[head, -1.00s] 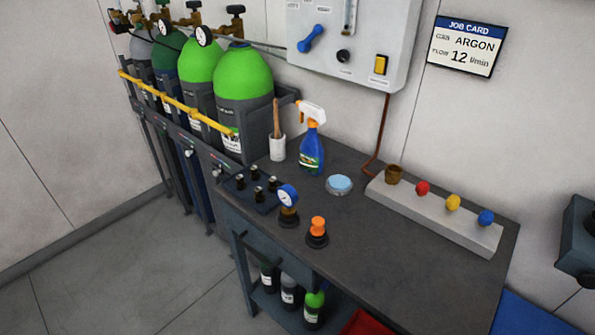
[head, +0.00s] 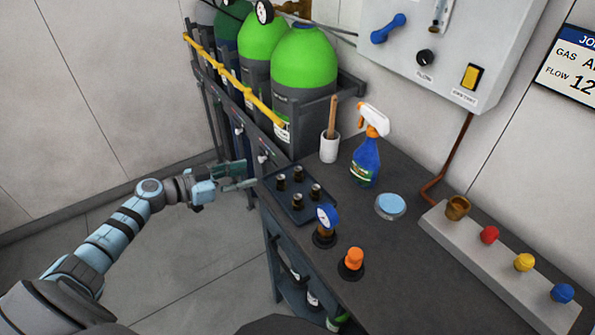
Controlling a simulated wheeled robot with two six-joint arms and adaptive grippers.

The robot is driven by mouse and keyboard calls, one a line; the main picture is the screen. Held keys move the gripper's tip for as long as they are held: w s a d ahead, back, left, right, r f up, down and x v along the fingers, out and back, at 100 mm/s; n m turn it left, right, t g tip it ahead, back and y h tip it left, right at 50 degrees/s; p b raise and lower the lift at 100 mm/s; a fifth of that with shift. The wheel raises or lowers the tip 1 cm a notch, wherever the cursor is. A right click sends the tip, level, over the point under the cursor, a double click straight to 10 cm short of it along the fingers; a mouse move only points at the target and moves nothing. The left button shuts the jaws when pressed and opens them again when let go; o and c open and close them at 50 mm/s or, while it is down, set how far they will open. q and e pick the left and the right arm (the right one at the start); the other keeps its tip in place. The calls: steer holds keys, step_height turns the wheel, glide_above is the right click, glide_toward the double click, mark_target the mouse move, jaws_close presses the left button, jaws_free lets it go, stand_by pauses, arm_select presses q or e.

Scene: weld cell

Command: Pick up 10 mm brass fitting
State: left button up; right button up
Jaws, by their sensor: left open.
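Several small dark fittings with brass-toned tops stand upright on a dark tray (head: 298,213) at the bench's left corner. One small fitting (head: 281,183) is at the tray's left edge, nearest my gripper. Their sizes cannot be read, so I cannot tell which is the 10 mm one. My left gripper (head: 247,177) is open and empty, just left of the tray and apart from the fittings, with its fingers pointing right towards them. My right gripper is not in view.
A brush pot (head: 329,147), spray bottle (head: 367,160) and blue-lidded tin (head: 390,206) stand behind. A rail with a brass cup (head: 457,208) and coloured knobs lies right. Green-topped cylinders (head: 304,60) stand beyond.

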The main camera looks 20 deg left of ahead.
mark_target(297, 169)
arm_select(q)
step_height(297, 169, up, 5)
steer(key=d+m+g, duration=0.2)
steer(key=g, duration=0.1)
steer(key=shift+h, duration=0.4)
steer(key=b+x, duration=0.2)
steer(key=x, duration=1.1)
steer(key=shift+s+d+f+b, duration=0.1)
steer(key=shift+d+b, duration=0.1)
steer(key=shift+b, duration=0.15)
steer(key=shift+c, duration=0.8)
jaws_close()
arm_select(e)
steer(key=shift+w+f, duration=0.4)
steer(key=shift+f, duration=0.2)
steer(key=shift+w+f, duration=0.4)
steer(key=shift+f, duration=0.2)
